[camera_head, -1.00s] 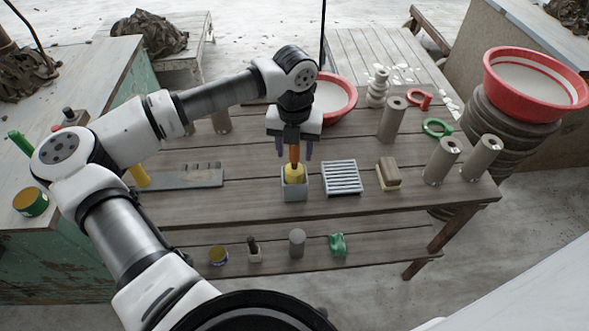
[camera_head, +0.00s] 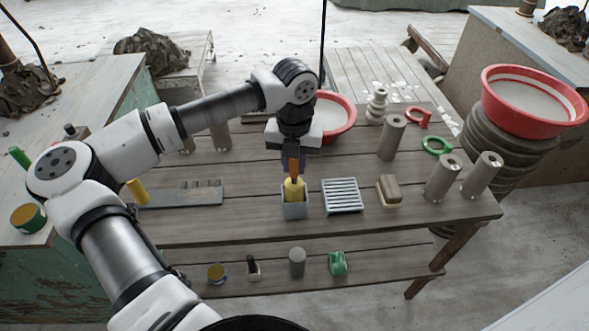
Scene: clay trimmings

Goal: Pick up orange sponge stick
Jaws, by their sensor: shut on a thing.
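The orange sponge stick (camera_head: 293,188) stands upright in a small grey square holder (camera_head: 295,210) near the front of the wooden table. Its yellow sponge part shows above the holder's rim; its lower end is hidden inside. My gripper (camera_head: 294,167) points straight down above the holder. It is shut on the orange upper part of the stick, and its fingers partly cover it.
A white slatted rack (camera_head: 342,196) stands close to the right of the holder, with a wood-and-yellow block (camera_head: 389,190) beyond it. A grey notched board (camera_head: 181,194) lies to the left. A red bowl (camera_head: 335,117) and grey cylinders (camera_head: 391,137) stand farther back.

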